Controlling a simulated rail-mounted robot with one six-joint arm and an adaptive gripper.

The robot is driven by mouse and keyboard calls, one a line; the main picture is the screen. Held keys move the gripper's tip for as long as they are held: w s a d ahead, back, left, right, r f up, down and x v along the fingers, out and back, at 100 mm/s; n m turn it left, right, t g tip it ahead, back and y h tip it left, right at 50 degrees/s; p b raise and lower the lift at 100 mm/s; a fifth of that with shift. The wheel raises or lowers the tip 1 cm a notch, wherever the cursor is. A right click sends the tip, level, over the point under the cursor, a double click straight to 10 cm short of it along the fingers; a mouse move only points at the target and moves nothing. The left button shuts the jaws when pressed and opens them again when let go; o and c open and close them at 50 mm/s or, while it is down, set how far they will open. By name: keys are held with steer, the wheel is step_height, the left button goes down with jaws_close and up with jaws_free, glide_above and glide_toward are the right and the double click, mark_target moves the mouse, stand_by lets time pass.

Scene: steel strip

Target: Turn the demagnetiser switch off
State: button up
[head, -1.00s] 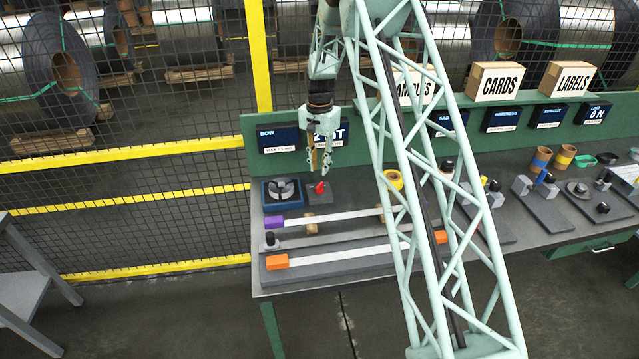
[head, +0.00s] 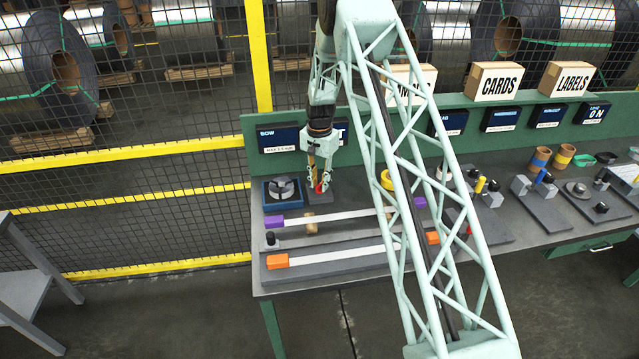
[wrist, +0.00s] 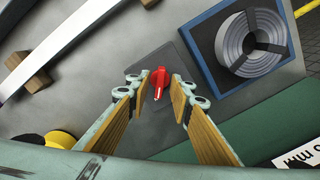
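The demagnetiser switch is a red rotary knob (wrist: 159,82) with a white pointer line, on a grey plate (wrist: 150,119). In the head view the red knob (head: 320,188) shows at the back left of the bench, partly hidden by my fingers. My gripper (head: 318,190) points down over it. In the wrist view my gripper (wrist: 161,84) is open, with one finger on each side of the knob and a gap visible on both sides. I cannot tell the exact height of the fingertips against the knob.
A round chuck on a blue base (head: 268,204) stands close left of the switch. Strips with purple (head: 273,222) and orange (head: 278,262) end blocks lie in front. A yellow roll (head: 387,179) is to the right. A green back panel (head: 262,163) stands behind.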

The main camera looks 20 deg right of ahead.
jaws_close()
